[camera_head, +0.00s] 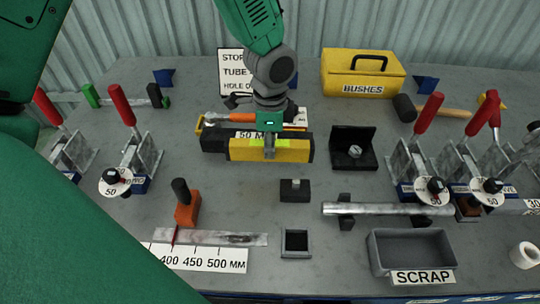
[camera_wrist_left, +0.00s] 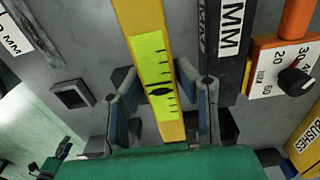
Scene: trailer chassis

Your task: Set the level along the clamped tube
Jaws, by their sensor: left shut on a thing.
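The level (camera_head: 295,151) is a yellow bar with a bright green vial window, in the middle of the table. My left gripper (camera_head: 269,152) comes down from above and is shut on the level. In the left wrist view the level (camera_wrist_left: 146,28) runs between the two fingers of the gripper (camera_wrist_left: 160,112), with its vial facing the camera. I cannot tell whether it touches the table. The grey tube (camera_head: 385,209) lies crosswise on two dark supports at the right front, apart from the level. My right gripper is not in view.
A black block marked 50 MM (camera_head: 215,138) is close behind the level. Red-handled clamps (camera_head: 425,115) stand at both sides. A grey SCRAP bin (camera_head: 410,250) is in front of the tube. A yellow BUSHES box (camera_head: 360,75) stands behind. Some table left of centre is clear.

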